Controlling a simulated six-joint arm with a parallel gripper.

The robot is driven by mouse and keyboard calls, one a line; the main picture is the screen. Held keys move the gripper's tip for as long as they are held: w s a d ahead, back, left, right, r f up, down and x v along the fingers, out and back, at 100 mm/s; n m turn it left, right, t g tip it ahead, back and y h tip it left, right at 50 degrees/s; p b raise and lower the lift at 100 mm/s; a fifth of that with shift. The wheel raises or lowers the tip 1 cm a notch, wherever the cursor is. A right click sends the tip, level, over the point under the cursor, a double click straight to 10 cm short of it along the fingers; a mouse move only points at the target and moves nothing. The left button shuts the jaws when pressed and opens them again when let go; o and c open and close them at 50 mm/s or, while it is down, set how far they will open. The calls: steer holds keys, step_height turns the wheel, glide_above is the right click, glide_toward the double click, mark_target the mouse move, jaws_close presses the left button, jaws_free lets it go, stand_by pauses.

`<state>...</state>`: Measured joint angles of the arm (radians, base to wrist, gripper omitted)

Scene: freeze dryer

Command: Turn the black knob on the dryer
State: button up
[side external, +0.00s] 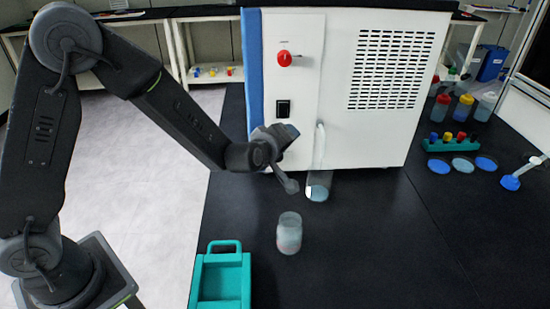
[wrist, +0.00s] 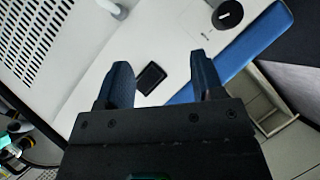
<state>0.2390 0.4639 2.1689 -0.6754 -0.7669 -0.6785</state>
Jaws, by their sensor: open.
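The dryer's black knob (wrist: 228,14), round with a white mark, shows at the top of the wrist view on the white front panel. It does not show in the side view, where the end of my arm covers the lower panel. My gripper (wrist: 160,63) is open and empty, its two fingers apart and pointing toward the panel. The knob lies beyond and beside the right-hand finger in the wrist view, not between the fingers. A black rocker switch (side external: 283,108) is on the panel and also shows between the fingers in the wrist view (wrist: 151,77).
The white dryer (side external: 345,140) has a red knob (side external: 285,58) above the switch and a blue edge (side external: 253,70). A jar (side external: 289,232) and teal carrier (side external: 222,275) stand below. The right foreground of the bench is clear.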

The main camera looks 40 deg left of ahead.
steer(key=s+a+f+n+y, duration=0.1)
steer(key=a+f+n+y, duration=0.15)
steer(key=f, duration=0.65)
steer(key=shift+y, duration=0.45)
steer(key=x, duration=0.5)
steer(key=shift+a+r, duration=0.15)
steer(key=shift+a, duration=0.2)
steer(key=shift+c, duration=0.4)
steer(key=c, duration=0.8)
steer(key=shift+c, duration=0.2)
